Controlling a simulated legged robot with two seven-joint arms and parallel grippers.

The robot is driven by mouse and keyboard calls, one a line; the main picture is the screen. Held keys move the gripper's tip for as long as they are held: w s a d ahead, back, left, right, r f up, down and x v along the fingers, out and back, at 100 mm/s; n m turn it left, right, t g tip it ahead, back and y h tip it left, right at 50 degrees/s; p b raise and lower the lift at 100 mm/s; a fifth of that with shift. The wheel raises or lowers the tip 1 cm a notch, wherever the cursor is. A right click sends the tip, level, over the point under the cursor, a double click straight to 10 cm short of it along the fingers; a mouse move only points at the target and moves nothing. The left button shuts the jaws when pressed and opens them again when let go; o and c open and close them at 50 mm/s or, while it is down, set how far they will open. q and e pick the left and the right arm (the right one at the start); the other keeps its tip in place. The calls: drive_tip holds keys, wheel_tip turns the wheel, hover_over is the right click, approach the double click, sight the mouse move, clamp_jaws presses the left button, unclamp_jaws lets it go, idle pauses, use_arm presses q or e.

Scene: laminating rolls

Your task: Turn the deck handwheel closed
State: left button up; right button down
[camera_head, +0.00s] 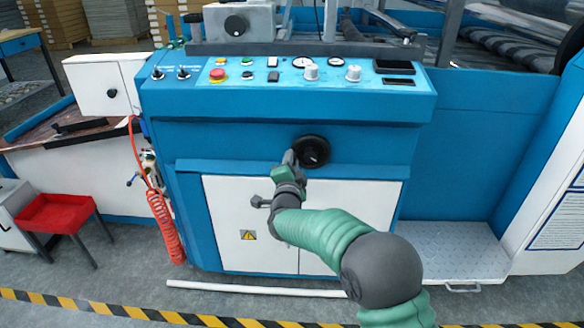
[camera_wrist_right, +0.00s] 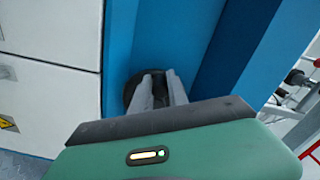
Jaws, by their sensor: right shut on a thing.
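The black deck handwheel (camera_head: 313,152) sits on the blue front of the machine, below the control panel. My right gripper (camera_head: 291,158) reaches up to the wheel's left side and is shut on it. In the right wrist view, the two grey fingers of my right gripper (camera_wrist_right: 160,82) lie against the dark handwheel (camera_wrist_right: 131,88), which they partly cover. How far the wheel is turned cannot be told. My left gripper is not in view.
The control panel (camera_head: 300,88) with knobs, gauges and a red button is above the wheel. White cabinet doors (camera_head: 350,215) are below it. A red stool (camera_head: 57,212) and a coiled red hose (camera_head: 168,228) are at left. A metal step (camera_head: 455,252) is at right.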

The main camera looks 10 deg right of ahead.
sight(296, 145)
drive_tip(key=m, duration=0.1)
drive_tip(key=r+m+b, duration=0.1)
drive_tip(key=shift+d+m, duration=0.2)
drive_tip(key=shift+m, duration=0.2)
drive_tip(key=shift+s+d+r+m+b, duration=0.1)
drive_tip(key=shift+r+m+b, duration=0.2)
drive_tip(key=shift+m, duration=0.4)
drive_tip(key=shift+w+d+r+m+b, duration=0.15)
drive_tip(key=shift+r+m+b, duration=0.15)
drive_tip(key=shift+m, duration=0.4)
drive_tip(key=shift+s+d+r+m+b, duration=0.15)
drive_tip(key=shift+r+m+b, duration=0.15)
drive_tip(key=shift+m, duration=0.4)
drive_tip(key=c, duration=1.3)
unclamp_jaws()
drive_tip(key=shift+r, duration=0.1)
